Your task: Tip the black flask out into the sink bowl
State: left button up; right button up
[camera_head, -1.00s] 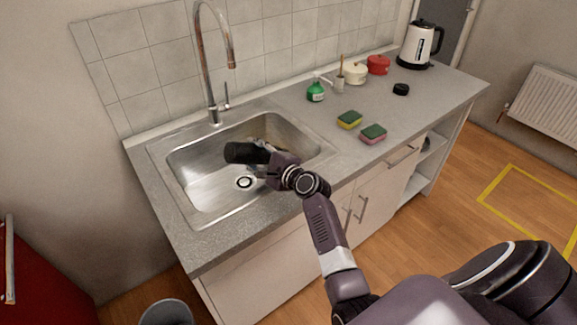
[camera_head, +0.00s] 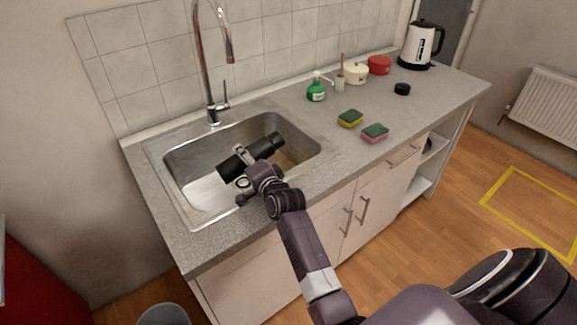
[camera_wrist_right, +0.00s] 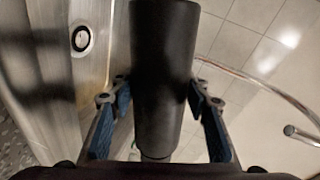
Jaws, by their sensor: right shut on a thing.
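The black flask (camera_head: 264,145) is held tilted over the sink bowl (camera_head: 190,196), its long side slanting from lower left to upper right. My right gripper (camera_head: 245,163) is shut around the flask's body. In the right wrist view the flask (camera_wrist_right: 163,60) runs between the two blue-padded fingers of the gripper (camera_wrist_right: 160,95). Which end is the mouth, and whether anything flows from it, I cannot tell. A brownish patch (camera_head: 288,160) shows on the right part of the bowl's floor. My left gripper is not in view.
The tall faucet (camera_head: 212,105) stands behind the bowl. To the right on the counter are a green soap bottle (camera_head: 316,92), two sponges (camera_head: 350,119) (camera_head: 375,133), a small black round piece (camera_head: 402,89), pots (camera_head: 379,65) and a kettle (camera_head: 421,45).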

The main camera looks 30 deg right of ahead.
aim_at(252, 148)
jog(key=shift+w+a+r+n+h+p, duration=0.15)
jog(key=shift+r+n+h+p, duration=0.25)
jog(key=shift+r+n+p, duration=0.6)
jog(key=shift+d+f+n+h+b, duration=0.3)
jog(key=shift+d+f+n, duration=0.05)
jog(key=shift+f+n, duration=0.25)
jog(key=d+r+n+p, duration=0.1)
jog(key=d+r+n+h+p, duration=0.1)
jog(key=r+n, duration=0.1)
jog(key=shift+d+r+t, duration=0.1)
jog(key=shift+r+t, duration=0.1)
jog(key=shift+t, duration=0.2)
jog(key=shift+f+n+h+b, duration=0.3)
jog(key=shift+f+n+b, duration=0.2)
jog(key=shift+n, duration=0.1)
jog(key=shift+r+n, duration=0.25)
jog(key=shift+n, duration=0.35)
notch_tip(252, 148, up, 2)
jog(key=shift+d+r+n+t, duration=0.2)
jog(key=shift+n+t, duration=0.3)
jog(key=shift+n, duration=0.5)
jog(key=shift+f+n+h+b, duration=0.35)
jog(key=shift+n+h+b, duration=0.05)
jog(key=shift+b, duration=0.05)
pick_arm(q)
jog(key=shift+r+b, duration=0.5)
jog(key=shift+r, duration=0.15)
pick_arm(e)
jog(key=shift+d+n, duration=0.3)
jog(key=shift+n, duration=0.4)
